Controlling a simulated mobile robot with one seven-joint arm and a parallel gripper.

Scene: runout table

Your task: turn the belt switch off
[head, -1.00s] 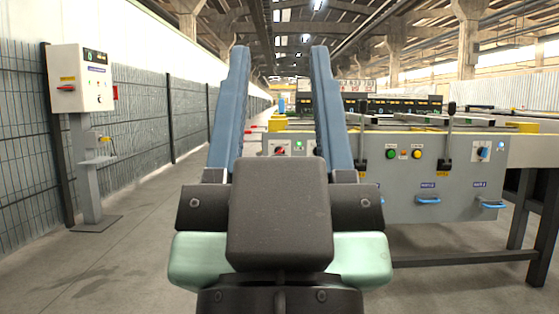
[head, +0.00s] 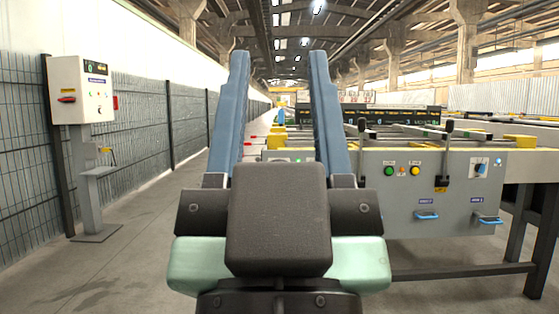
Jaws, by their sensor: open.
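My gripper (head: 279,54) is open and empty, its two long blue fingers pointing forward and upright in the picture. Beyond it stands a grey control panel (head: 410,196) on the side of the runout table. The panel part between my fingers is mostly hidden by my gripper. I cannot read the labels, so I cannot tell which control is the belt switch. My gripper touches none of them.
A post with a white control box (head: 82,88) and red handle stands at the left by the mesh fence (head: 140,120). Black levers (head: 446,150) and blue handles (head: 427,216) stick out from the panel. The floor (head: 150,220) at the left is clear.

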